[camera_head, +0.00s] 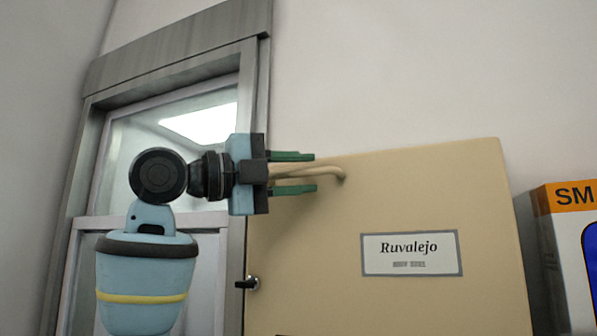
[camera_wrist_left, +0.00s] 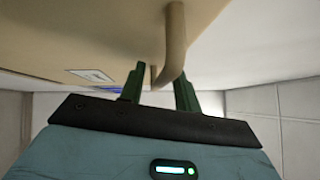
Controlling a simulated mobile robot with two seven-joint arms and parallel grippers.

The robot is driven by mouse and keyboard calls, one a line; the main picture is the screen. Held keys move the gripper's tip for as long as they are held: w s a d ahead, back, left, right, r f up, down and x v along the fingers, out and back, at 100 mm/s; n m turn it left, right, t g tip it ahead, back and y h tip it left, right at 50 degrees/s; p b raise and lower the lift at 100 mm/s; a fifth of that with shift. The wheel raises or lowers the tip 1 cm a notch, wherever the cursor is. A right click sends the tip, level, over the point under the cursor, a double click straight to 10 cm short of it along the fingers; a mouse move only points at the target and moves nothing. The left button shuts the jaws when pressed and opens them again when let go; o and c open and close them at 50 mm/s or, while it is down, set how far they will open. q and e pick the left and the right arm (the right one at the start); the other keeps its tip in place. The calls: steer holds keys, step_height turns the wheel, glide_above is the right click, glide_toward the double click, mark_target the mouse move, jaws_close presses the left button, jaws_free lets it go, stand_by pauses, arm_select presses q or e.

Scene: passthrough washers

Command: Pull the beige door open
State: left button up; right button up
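The beige door (camera_head: 400,205) is a flat panel with a white "Ruvalejo" label (camera_head: 412,254); it fills the lower middle of the head view. Its curved beige handle (camera_head: 330,171) is near the top left corner, and the handle also shows in the left wrist view (camera_wrist_left: 175,45). My left gripper (camera_head: 292,173) has two green fingers, one above and one below the handle bar in the head view. The fingers are apart, with gaps showing beside the bar. In the left wrist view the handle runs down between the fingertips (camera_wrist_left: 160,85). My right gripper is not in view.
A small dark latch or lock (camera_head: 248,284) sits at the door's left edge. A box with an orange top (camera_head: 569,196) stands at the right. A metal-framed window (camera_head: 165,135) is behind my left arm. The white wall above is bare.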

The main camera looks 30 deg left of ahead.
arm_select(q)
steer(key=shift+w+d, duration=0.1)
steer(key=shift+w, duration=0.1)
steer(key=shift+c, duration=0.2)
jaws_close()
